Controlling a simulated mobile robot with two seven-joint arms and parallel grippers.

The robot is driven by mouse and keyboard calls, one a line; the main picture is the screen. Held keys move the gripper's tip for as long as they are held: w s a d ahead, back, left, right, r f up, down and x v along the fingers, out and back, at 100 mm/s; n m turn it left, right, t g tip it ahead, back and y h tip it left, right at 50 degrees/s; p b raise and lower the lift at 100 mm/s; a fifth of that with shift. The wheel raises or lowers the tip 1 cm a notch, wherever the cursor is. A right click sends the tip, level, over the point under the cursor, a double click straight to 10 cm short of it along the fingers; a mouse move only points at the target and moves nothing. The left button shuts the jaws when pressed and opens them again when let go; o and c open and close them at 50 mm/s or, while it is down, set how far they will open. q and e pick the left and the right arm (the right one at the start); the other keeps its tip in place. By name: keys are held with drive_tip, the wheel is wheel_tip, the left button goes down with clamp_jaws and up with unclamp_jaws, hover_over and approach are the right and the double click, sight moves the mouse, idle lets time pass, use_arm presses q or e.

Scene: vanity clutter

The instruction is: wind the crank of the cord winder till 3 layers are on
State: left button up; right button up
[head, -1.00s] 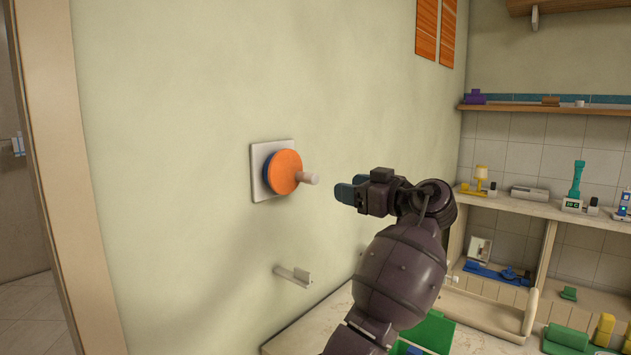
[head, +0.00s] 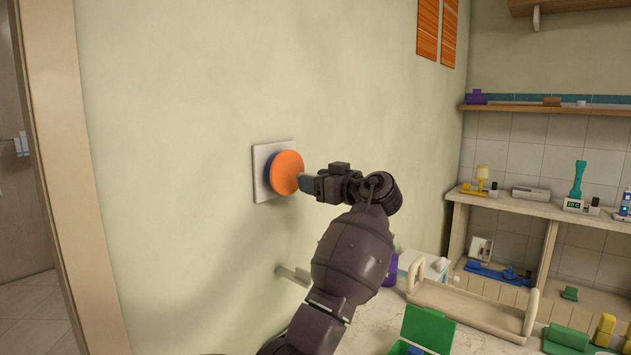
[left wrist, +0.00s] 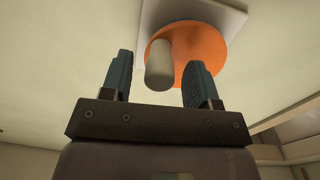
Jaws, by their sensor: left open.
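The cord winder is on the wall, with a white square back plate (head: 261,172), a blue part (head: 270,173) and an orange disc (head: 288,172) in front. In the left wrist view the orange disc (left wrist: 207,48) carries a pale crank knob (left wrist: 158,65). My left gripper (head: 308,182) is at the disc's right side and hides the knob in the head view. In the left wrist view the open fingers of my left gripper (left wrist: 165,82) stand on either side of the knob, with gaps visible. My right gripper is not in view.
A small wall bracket (head: 293,275) sits below the winder, partly behind my arm. A beige tray (head: 465,308), a green open box (head: 428,328) and a purple item (head: 391,271) stand on the counter at right. The wall around the winder is clear.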

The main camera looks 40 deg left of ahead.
use_arm(q)
drive_tip(key=shift+a, duration=0.15)
drive_tip(key=shift+c, duration=0.3)
drive_tip(key=c, duration=0.9)
drive_tip(key=shift+o, duration=0.2)
drive_tip(key=n+b, duration=0.2)
drive_tip(key=shift+w+f+b, duration=0.2)
drive_tip(key=shift+w+b, duration=0.1)
drive_tip(key=shift+r+n+b, duration=0.3)
drive_tip(key=shift+n+b, duration=0.4)
drive_tip(key=shift+n, duration=0.1)
drive_tip(key=shift+r+n+b, duration=0.3)
drive_tip(key=shift+r+n, duration=0.1)
drive_tip(key=shift+n, duration=0.2)
drive_tip(key=shift+s+r, duration=0.1)
drive_tip(key=shift+r, duration=0.2)
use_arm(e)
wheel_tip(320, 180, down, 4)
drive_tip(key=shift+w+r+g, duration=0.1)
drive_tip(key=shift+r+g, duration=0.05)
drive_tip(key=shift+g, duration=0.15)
